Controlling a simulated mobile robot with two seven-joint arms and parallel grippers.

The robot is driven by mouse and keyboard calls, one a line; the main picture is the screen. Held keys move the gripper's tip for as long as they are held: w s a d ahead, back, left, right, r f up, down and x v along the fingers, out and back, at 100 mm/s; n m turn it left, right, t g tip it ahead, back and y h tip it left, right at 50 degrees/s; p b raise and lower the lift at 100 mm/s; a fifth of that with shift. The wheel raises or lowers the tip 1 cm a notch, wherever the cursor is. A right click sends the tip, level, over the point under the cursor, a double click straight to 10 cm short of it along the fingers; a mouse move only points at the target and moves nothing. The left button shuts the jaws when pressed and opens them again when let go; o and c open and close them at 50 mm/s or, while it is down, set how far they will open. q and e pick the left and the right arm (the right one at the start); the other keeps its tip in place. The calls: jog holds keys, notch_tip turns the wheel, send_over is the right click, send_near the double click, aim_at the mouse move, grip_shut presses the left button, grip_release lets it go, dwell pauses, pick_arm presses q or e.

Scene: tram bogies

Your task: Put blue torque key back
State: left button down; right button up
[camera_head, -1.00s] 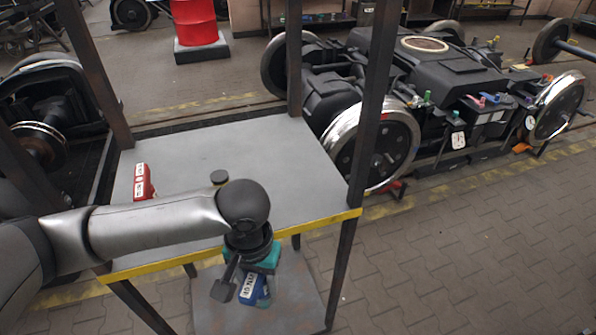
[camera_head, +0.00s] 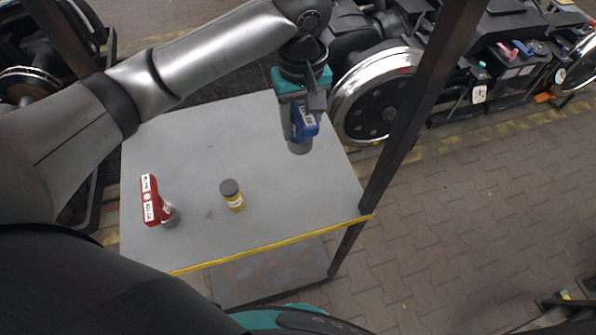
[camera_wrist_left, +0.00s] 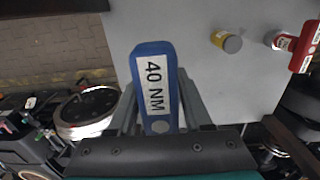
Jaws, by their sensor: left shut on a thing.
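The blue torque key (camera_head: 305,122) is held in my left gripper (camera_head: 300,112), over the back right part of the grey shelf top (camera_head: 200,140). Its grey lower end (camera_head: 299,147) points down at the shelf; I cannot tell whether it touches. In the left wrist view the key (camera_wrist_left: 153,85) shows a white label reading "40 NM", between the fingers of the gripper (camera_wrist_left: 155,115). My right gripper is not in view; only a dark and teal part of my body shows at the bottom of the head view.
A dark rack post (camera_head: 420,110) rises at the right. A wheeled bogie (camera_head: 380,100) is behind.

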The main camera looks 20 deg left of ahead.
pick_arm(q)
notch_tip(320, 180, down, 18)
jog(key=shift+r+b, duration=0.1)
jog(key=shift+b, duration=1.15)
jog(key=shift+c, duration=1.6)
grip_release()
jog(key=shift+f, duration=0.2)
notch_tip(320, 180, up, 12)
jog(key=p, duration=0.1)
jog(key=shift+r+p, duration=0.15)
jog(key=shift+p, duration=0.25)
